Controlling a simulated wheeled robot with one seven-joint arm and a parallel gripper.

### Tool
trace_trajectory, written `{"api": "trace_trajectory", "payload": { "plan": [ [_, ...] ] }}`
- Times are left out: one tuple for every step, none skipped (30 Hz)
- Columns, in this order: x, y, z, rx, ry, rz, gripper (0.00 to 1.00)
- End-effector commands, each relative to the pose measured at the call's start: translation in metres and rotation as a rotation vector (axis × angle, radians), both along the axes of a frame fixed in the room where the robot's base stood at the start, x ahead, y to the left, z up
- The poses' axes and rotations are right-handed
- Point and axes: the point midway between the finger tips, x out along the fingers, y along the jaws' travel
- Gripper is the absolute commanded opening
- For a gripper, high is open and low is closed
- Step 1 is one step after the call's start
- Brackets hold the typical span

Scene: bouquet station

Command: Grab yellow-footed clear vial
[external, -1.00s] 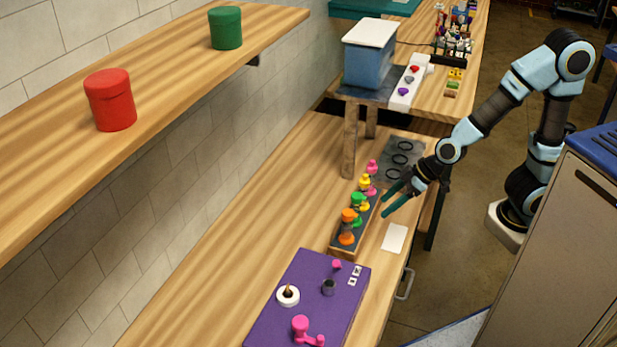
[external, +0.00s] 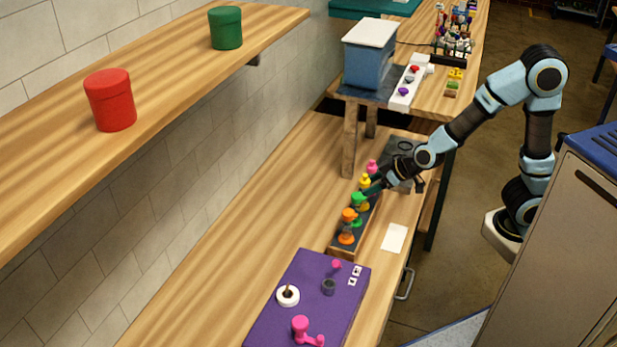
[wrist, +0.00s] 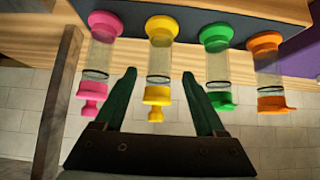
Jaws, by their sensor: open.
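The yellow-footed clear vial (wrist: 159,62) stands second from the left in the wrist view, with a yellow disc at one end and a yellow knobbed piece at the other. My gripper (wrist: 159,74) is open, with one green finger on each side of this vial; I cannot tell if the fingertips are level with its clear body in depth. In the external view my gripper (external: 370,191) is at the row, and the yellow vial's top (external: 365,181) shows just behind it. Part of the vial is hidden there by the finger.
In the wrist view, a pink vial (wrist: 101,60) is left of the fingers; a green vial (wrist: 218,66) and an orange vial (wrist: 271,75) are to the right. The dark rack (external: 338,250) holds the row. A wooden post (external: 349,145) stands behind. A purple board (external: 300,270) lies in front.

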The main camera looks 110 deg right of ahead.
Motion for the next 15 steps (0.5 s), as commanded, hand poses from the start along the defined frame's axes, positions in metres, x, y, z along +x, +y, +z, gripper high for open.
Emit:
{"api": "trace_trajectory", "payload": {
  "plan": [
    [0.003,-0.005,-0.010,0.000,0.002,-0.001,0.72],
    [0.005,-0.007,-0.014,-0.001,0.001,0.000,0.72],
    [0.007,-0.011,-0.019,0.001,0.002,-0.002,0.72],
    [0.009,-0.014,-0.022,-0.001,0.002,-0.001,0.72],
    [0.012,-0.016,-0.024,0.000,0.001,-0.002,0.72],
    [0.014,-0.019,-0.027,0.000,0.002,-0.001,0.72],
    [0.016,-0.020,-0.029,-0.001,0.002,-0.001,0.72],
    [0.018,-0.021,-0.030,0.000,0.001,-0.001,0.72],
    [0.019,-0.022,-0.031,0.000,0.000,0.000,0.72],
    [0.020,-0.023,-0.032,0.000,0.000,0.000,0.72],
    [0.020,-0.024,-0.032,0.000,0.000,0.000,0.72],
    [0.021,-0.024,-0.032,-0.001,0.001,0.001,0.72],
    [0.021,-0.024,-0.032,-0.001,0.001,0.001,0.72],
    [0.021,-0.024,-0.031,-0.001,0.001,0.001,0.72],
    [0.021,-0.024,-0.031,-0.001,0.001,0.001,0.72]
  ]
}}
